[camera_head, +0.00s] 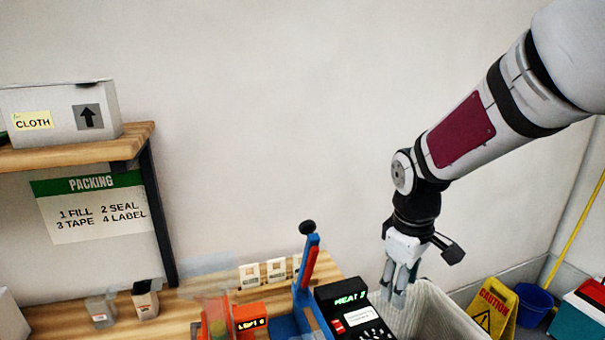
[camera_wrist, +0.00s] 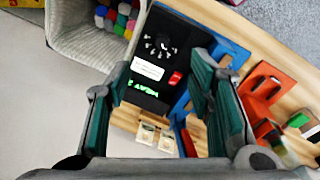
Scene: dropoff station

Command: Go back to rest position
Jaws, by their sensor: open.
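My gripper (camera_head: 400,288) hangs at the end of my arm, pointing down, at the right end of the wooden bench and by the light-coloured bin (camera_head: 440,308). In the wrist view my gripper (camera_wrist: 160,105) is open, with its two dark green finger pads apart and nothing between them in its grasp. Beyond the fingers, the black device with a green display (camera_wrist: 165,60) lies below on the bench. It also shows in the head view (camera_head: 352,312).
A blue stand with a lever (camera_head: 306,280) and an orange device (camera_head: 235,318) are on the bench, left of the black device. The bin holds several coloured pieces (camera_wrist: 122,14). A caution sign (camera_head: 492,308) and blue bucket (camera_head: 533,304) stand at right.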

